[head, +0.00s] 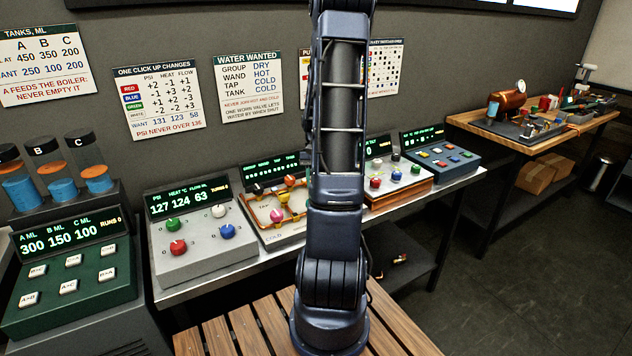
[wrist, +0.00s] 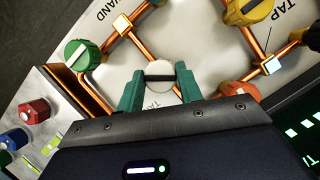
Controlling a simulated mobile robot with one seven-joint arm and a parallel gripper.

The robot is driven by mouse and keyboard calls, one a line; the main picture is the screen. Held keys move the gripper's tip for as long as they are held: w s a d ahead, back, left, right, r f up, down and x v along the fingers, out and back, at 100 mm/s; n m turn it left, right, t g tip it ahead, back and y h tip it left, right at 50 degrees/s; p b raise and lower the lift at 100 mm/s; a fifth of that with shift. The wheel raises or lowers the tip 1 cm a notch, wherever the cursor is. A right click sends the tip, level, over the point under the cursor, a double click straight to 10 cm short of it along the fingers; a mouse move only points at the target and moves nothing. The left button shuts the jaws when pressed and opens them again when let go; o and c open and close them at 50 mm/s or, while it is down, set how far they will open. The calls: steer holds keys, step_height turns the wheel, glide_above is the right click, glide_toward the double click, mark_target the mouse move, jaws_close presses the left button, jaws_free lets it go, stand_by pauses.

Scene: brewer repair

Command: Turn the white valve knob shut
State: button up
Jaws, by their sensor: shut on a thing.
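The white valve knob (wrist: 158,93) is round with a black bar across its face. It sits on the pale pipe panel (wrist: 205,45) in the wrist view, and its bar lies nearly level across the picture. My gripper (wrist: 160,73) has its two green fingers on either side of the knob, shut on it. A copper pipe (wrist: 139,47) runs from the WAND junction down to the knob. The label under the knob is partly hidden by my gripper. In the head view my arm covers part of the pipe panel (head: 283,238), and my gripper cannot be made out.
A green knob (wrist: 82,53), a yellow knob (wrist: 248,10) and an orange-red knob (wrist: 238,93) sit close around on the same panel. A grey control box (head: 190,255) with another white knob (head: 219,211) stands left of it. A wooden slatted surface (head: 250,330) lies in front.

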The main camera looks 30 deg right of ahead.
steer(key=n+h, duration=0.1)
steer(key=n, duration=0.3)
steer(key=shift+w+a+n+h, duration=0.1)
steer(key=shift+a+n+h, duration=0.05)
steer(key=shift+n+h, duration=0.85)
steer(key=shift+n, duration=0.8)
steer(key=o, duration=1)
steer(key=v, duration=1)
steer(key=shift+w+a+r, duration=0.1)
steer(key=shift+w+r, duration=0.15)
steer(key=shift+r, duration=0.05)
